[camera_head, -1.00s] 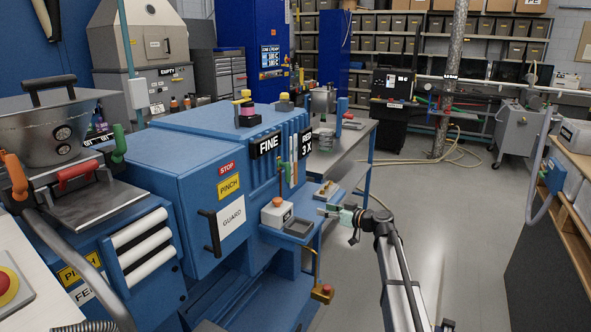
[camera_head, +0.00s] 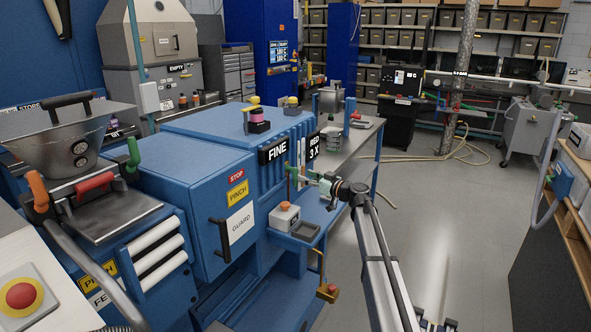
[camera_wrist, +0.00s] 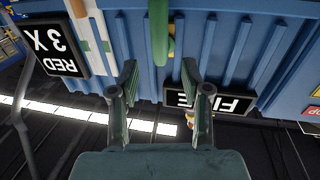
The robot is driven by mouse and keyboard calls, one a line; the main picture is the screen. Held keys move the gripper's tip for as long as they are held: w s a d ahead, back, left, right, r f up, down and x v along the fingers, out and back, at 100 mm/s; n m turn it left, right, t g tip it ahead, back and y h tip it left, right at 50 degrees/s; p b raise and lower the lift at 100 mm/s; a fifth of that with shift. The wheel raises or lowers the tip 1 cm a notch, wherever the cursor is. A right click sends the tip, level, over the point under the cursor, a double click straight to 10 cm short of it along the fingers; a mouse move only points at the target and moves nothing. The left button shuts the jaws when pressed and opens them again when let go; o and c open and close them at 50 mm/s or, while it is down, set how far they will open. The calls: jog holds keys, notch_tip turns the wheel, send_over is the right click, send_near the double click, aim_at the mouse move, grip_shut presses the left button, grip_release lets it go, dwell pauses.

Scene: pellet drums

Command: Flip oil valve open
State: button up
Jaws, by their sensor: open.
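A small green lever (camera_head: 292,173), which I take to be the oil valve, stands upright on the blue machine face between the FINE and RED 3 X signs. In the wrist view the green lever (camera_wrist: 158,34) hangs from the top edge, ahead of the gap between the fingers. My gripper (camera_head: 314,178) is at the machine face, just right of the lever. In the wrist view my gripper (camera_wrist: 159,76) is open and empty, its fingers spread either side of the lever's line. I cannot tell whether a finger touches it.
A button box (camera_head: 284,217) and a small grey tray (camera_head: 305,231) sit below my gripper. The FINE sign (camera_wrist: 218,101) is close to one finger; the RED 3 X sign (camera_wrist: 51,46) is on the other side. A workbench (camera_head: 345,150) stands behind.

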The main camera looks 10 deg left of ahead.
aim_at(295, 172)
jog(key=p+x, duration=0.1)
jog(key=x, duration=0.5)
jog(key=shift+w+a+p, duration=0.15)
jog(key=shift+a+p, duration=0.05)
jog(key=shift+p, duration=0.2)
grip_shut()
